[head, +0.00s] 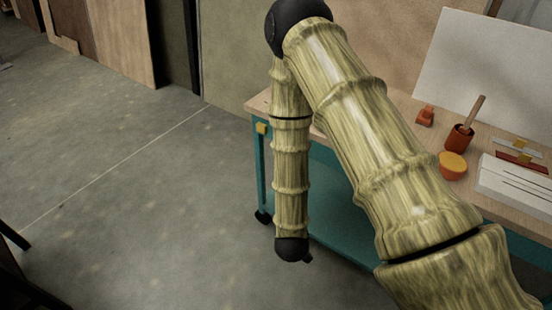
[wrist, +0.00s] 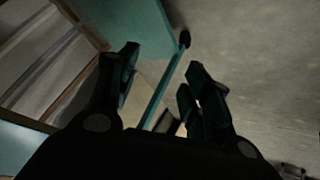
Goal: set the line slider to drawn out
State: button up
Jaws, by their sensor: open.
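My gripper (wrist: 162,78) is open and empty in the wrist view, its two dark fingers spread apart. It points down past a teal table leg toward the grey floor, away from the tabletop things. In the head view my arm hangs at the table's left end, and the fingers cannot be made out. At the right of the head view, a flat red piece with a yellow block (head: 522,158) lies behind a white box with dark slots (head: 515,187). I cannot tell for sure which of these is the line slider, or its setting.
The wooden tabletop (head: 406,104) has teal legs. A white panel (head: 485,65) stands behind. The floor (head: 130,190) at left is clear.

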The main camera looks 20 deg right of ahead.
jog(key=w+a+r+t+h+b, duration=0.1)
jog(key=w+r+t+h+b, duration=0.2)
jog(key=w, duration=0.4)
jog(key=w+a+r+t+h+b, duration=0.1)
jog(key=w+a+r+b, duration=0.1)
jog(key=w+r+b, duration=0.3)
jog(key=w+a+r+m+h+b, duration=0.3)
jog(key=w+r+h+b, duration=0.2)
jog(key=r+h+b, duration=0.3)
jog(key=b+x, duration=0.1)
jog(key=x, duration=0.9)
jog(key=shift+w+y, duration=0.15)
jog(key=shift+y, duration=0.25)
jog(key=shift+d, duration=0.1)
grip_shut()
